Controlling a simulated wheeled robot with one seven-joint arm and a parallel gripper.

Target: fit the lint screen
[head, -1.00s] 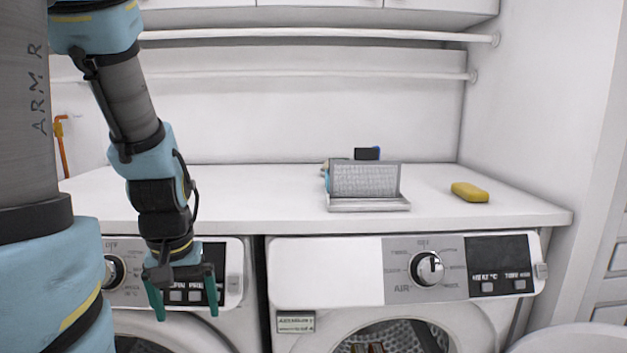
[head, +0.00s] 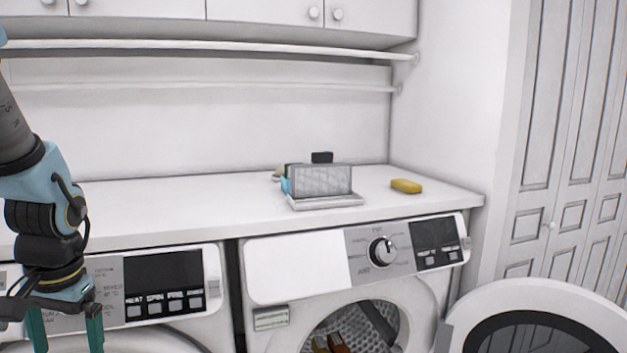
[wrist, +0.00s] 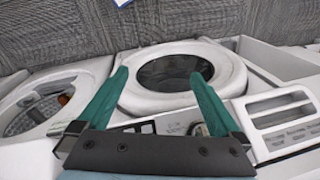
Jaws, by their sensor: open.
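What looks like the lint screen, a grey mesh panel (head: 322,180) with a pale ledge (head: 328,201) along its foot, stands upright on the white counter in the head view, above the right-hand machine. My gripper (head: 66,335) is at the lower left of the head view, in front of the left machine's panel and well away from the screen. Its green fingers are spread and empty; they also show in the wrist view (wrist: 159,75), pointing toward a round machine door. The right machine's drum (head: 355,328) is open, with orange-brown items inside. I cannot make out a screen slot.
A yellow sponge-like block (head: 406,186) lies on the counter (head: 225,212) right of the screen. Small blue and dark items (head: 322,157) sit behind the screen. The open round door (head: 540,318) juts out at the lower right. A rail (head: 200,46) runs above. The left counter is clear.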

